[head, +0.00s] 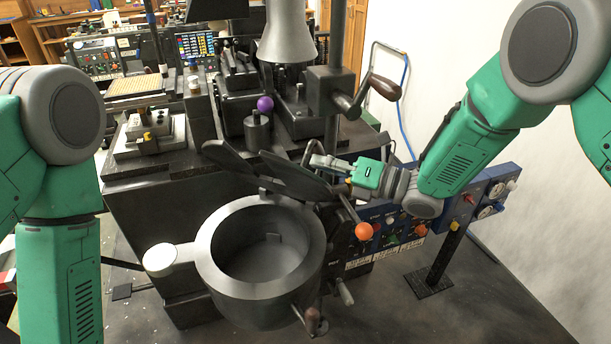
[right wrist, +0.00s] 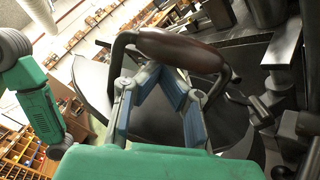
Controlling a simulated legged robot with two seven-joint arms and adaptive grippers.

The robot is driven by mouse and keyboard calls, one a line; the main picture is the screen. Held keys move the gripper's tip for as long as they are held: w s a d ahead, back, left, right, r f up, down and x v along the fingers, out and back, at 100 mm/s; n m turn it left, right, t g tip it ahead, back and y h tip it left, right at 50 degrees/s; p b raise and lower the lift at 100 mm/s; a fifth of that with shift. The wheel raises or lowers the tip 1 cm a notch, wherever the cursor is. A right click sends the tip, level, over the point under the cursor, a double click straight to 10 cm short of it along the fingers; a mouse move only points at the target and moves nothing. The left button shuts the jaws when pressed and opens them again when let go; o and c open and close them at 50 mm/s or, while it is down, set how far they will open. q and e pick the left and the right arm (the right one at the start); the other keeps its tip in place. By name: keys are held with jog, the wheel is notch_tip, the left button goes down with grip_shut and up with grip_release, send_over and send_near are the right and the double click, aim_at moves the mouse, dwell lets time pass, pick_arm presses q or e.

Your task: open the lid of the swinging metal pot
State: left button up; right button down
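The grey metal pot (head: 262,255) stands on the machine in the head view, its round mouth uncovered and its empty interior visible. A dark lid (head: 290,178) stands tilted up behind the pot's rim. My right gripper (head: 318,160) is behind and right of the lid, beside its handle. In the right wrist view, the brown handle grip (right wrist: 180,48) crosses just beyond the blue-padded fingers of the right gripper (right wrist: 161,78). A gap shows between the fingers; contact with the handle is unclear. My left gripper is out of view; only its arm shows.
A crank with a brown knob (head: 384,87) and a grey funnel (head: 287,35) stand above and behind the pot. An orange ball knob (head: 364,231) and a blue control panel (head: 400,228) are to the right.

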jog(key=shift+m, duration=0.8)
jog(key=w+d+b, duration=0.1)
jog(key=w+d+r+b, duration=0.1)
jog(key=w, duration=0.1)
jog(key=w+d+b, duration=0.1)
jog(key=shift+w+r, duration=0.2)
jog(key=shift+r, duration=0.1)
jog(key=shift+a, duration=0.15)
